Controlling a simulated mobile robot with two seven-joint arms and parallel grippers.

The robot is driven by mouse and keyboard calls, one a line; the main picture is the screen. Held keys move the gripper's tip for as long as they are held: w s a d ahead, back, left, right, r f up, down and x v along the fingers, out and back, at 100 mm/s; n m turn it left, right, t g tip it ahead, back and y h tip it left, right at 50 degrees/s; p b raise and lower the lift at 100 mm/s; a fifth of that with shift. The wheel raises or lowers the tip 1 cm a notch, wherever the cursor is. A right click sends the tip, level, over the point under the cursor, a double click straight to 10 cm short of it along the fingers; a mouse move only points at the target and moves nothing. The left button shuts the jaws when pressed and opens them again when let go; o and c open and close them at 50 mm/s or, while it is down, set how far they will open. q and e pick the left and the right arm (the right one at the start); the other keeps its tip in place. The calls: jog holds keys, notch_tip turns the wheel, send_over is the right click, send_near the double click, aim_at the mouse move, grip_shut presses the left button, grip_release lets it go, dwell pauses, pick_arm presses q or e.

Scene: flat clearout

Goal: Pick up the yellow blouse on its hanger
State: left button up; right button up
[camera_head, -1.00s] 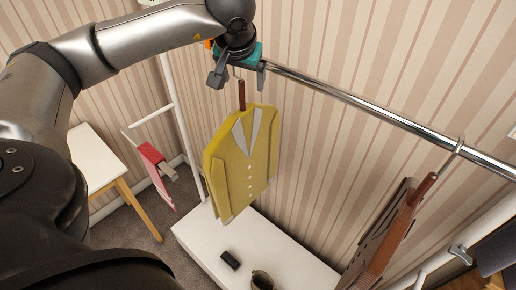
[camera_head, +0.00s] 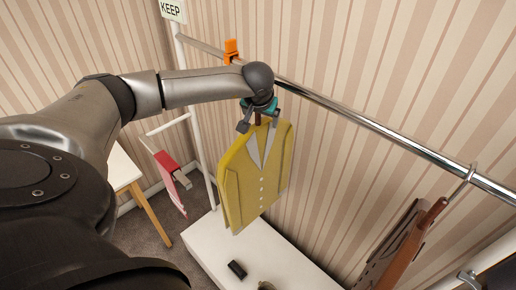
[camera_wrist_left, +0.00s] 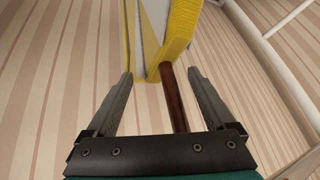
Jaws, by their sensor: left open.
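The yellow blouse (camera_head: 240,185) hangs upright in the middle of the head view, with a pale collar and buttons down the front. My left gripper (camera_head: 251,124) is at its top, at the hanger's brown neck. In the left wrist view the gripper (camera_wrist_left: 160,74) is open. The brown hanger neck (camera_wrist_left: 174,95) lies between the fingers, nearer the right one, with a gap on both sides. The blouse's yellow and white top (camera_wrist_left: 165,40) shows just beyond the fingertips. My wrist hides the hanger's hook and where it meets the rail.
The metal rail (camera_head: 370,118) runs behind my wrist, with an orange clip (camera_head: 231,50) on it and a KEEP sign (camera_head: 172,10) at left. A brown garment (camera_head: 395,245) hangs at right, a red-pink item (camera_head: 168,172) at left. A white shelf (camera_head: 215,250) lies below.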

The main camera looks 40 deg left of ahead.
pick_arm(q)
jog(key=shift+x, duration=0.8)
grip_shut()
jog(key=shift+s, duration=0.1)
dwell(0.7)
jog(key=shift+r, duration=0.1)
